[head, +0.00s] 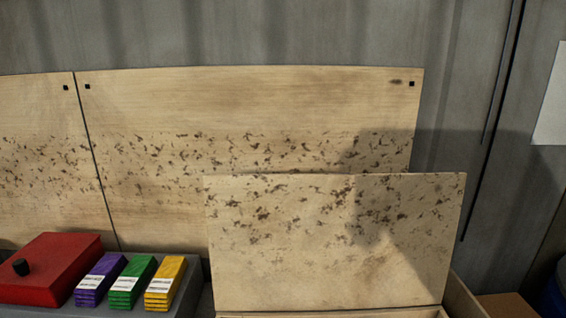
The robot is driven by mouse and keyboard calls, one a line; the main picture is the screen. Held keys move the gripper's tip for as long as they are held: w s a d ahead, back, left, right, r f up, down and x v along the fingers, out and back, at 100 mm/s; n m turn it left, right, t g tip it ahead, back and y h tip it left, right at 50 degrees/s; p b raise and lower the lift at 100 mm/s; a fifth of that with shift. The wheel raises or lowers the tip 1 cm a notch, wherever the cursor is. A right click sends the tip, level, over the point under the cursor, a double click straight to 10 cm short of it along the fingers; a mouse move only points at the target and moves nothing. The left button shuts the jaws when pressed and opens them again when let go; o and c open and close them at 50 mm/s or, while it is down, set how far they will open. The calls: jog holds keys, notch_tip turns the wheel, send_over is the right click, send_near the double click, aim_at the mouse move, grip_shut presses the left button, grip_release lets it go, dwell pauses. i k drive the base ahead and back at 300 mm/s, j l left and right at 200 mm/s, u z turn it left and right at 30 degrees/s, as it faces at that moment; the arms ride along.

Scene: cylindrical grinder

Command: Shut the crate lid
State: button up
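The crate lid (300,255) is a pale wooden panel with dark flecks, standing open and nearly upright in the head view, right of the middle. Below it the crate's rim (463,297) shows at the bottom edge and right side; the rest of the crate is cut off by the frame. A shadow falls across the right part of the lid. My gripper is not in view.
Left of the crate, a grey surface (190,303) holds a red box with a black knob (55,275) and purple (99,280), green (132,281) and yellow (166,283) stacks. Wooden boards (240,110) stand behind the lid, against a grey corrugated wall (250,30).

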aim_at(331, 242)
jog(key=j+z, duration=0.2)
jog(key=z, duration=0.15)
jog(key=k+j+z, duration=0.1)
jog(key=z, duration=0.25)
jog(key=k+j+z, duration=0.1)
jog(key=j+z, duration=0.25)
